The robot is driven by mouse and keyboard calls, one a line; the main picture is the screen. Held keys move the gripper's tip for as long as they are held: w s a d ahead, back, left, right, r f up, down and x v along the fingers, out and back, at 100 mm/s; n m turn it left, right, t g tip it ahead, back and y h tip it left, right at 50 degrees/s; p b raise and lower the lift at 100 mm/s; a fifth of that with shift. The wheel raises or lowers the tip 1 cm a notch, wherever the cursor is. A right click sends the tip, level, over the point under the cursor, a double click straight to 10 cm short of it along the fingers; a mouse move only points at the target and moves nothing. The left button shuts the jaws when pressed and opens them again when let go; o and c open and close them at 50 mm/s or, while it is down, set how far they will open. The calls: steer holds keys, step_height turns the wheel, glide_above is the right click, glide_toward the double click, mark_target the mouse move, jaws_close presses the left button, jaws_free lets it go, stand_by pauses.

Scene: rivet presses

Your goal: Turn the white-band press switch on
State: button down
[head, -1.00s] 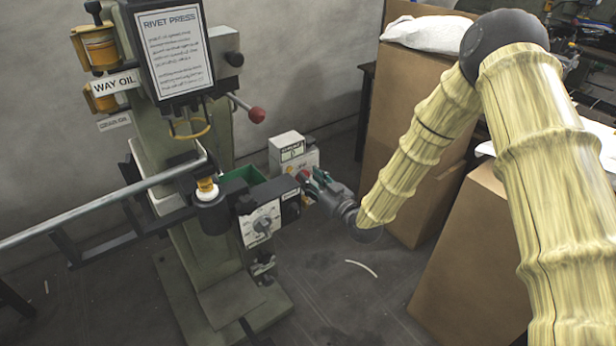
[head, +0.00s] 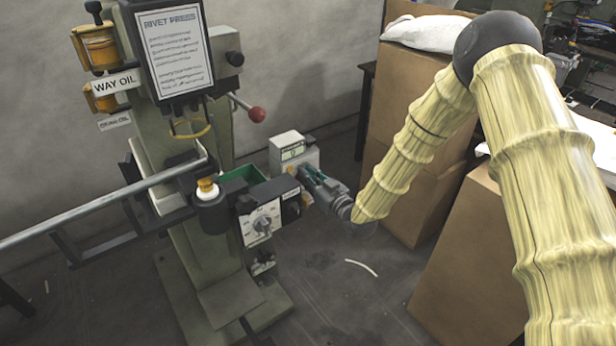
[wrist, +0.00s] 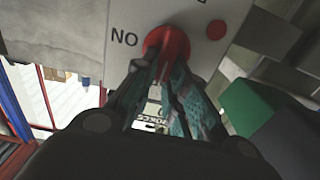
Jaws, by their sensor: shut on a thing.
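The rivet press (head: 150,130) stands at left in the head view, with a white band (head: 143,172) around its column. A pale grey box (head: 289,141) sits beside it. In the wrist view, a pale panel (wrist: 195,55) carries a round red switch knob (wrist: 167,40), with lettering reading "NO" at its left and a small red dot (wrist: 216,29) at its right. My gripper (head: 306,177) is at the box's front. In the wrist view, my gripper (wrist: 168,68) has its fingers shut on the red knob, hiding its lower part.
A dial box (head: 261,224) and a green bin (head: 240,178) are close left of my gripper. A red-ball lever (head: 256,114) sticks out above. Cardboard boxes (head: 420,100) stand at right, near my arm. The floor between is mostly clear.

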steer(key=shift+m, duration=0.3)
steer(key=shift+w+d+f+m+b, duration=0.35)
steer(key=shift+m+b, duration=0.6)
steer(key=shift+m, duration=1.9)
steer(key=shift+w+d+f+m+b, duration=0.1)
steer(key=shift+d+f+m+b, duration=0.45)
steer(key=shift+m, duration=2.35)
steer(key=shift+w+d+f+m+b, duration=0.1)
steer(key=shift+w+f+m+b, duration=0.3)
steer(key=shift+m+b, duration=1.75)
steer(key=shift+s+m+p, duration=0.15)
steer(key=shift+m+p, duration=0.55)
steer(key=shift+m, duration=0.2)
steer(key=c, duration=1.4)
jaws_free()
steer(key=shift+c, duration=0.2)
steer(key=shift+s, duration=0.1)
